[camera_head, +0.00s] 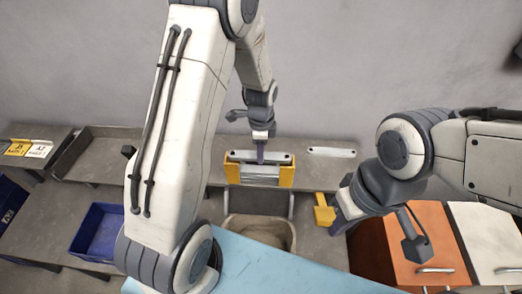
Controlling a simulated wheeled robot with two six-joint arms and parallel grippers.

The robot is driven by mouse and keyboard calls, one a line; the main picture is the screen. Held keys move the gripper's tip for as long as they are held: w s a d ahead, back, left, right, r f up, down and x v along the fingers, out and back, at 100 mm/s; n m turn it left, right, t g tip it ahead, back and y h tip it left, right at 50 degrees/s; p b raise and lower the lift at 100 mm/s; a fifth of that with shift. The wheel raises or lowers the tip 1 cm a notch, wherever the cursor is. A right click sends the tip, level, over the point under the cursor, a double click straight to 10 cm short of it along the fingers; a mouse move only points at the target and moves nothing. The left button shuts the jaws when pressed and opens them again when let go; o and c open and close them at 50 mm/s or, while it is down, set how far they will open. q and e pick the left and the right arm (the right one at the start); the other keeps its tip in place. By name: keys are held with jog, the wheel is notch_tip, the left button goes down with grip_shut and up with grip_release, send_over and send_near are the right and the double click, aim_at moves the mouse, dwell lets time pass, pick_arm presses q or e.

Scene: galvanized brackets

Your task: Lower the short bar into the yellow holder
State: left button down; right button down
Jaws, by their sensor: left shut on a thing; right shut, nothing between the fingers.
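The yellow holder (287,176) stands on the grey bench, its two yellow ends showing at either side of a stack of metal bars (258,174). My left gripper (261,153) points down over the holder and is shut on a grey bar, likely the short bar (279,158), at its middle. The bar lies level across the top of the holder; I cannot tell whether it rests on the bars below. My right gripper (340,218) is shut and empty, low at the right beside a yellow block (323,211).
Another light metal bar (332,152) lies on the bench right of the holder. A beige bin (258,231) stands in front. A blue bin (98,232) and grey tray (92,148) are at left. Orange (428,240) and white (492,235) drawer units stand at right.

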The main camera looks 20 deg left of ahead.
pick_arm(q)
jog(key=shift+f+b, duration=1)
jog(key=shift+f, duration=0.7)
jog(key=shift+c, duration=2.1)
grip_release()
notch_tip(320, 180, up, 10)
jog(key=shift+r+b, duration=0.25)
jog(key=shift+b, duration=0.4)
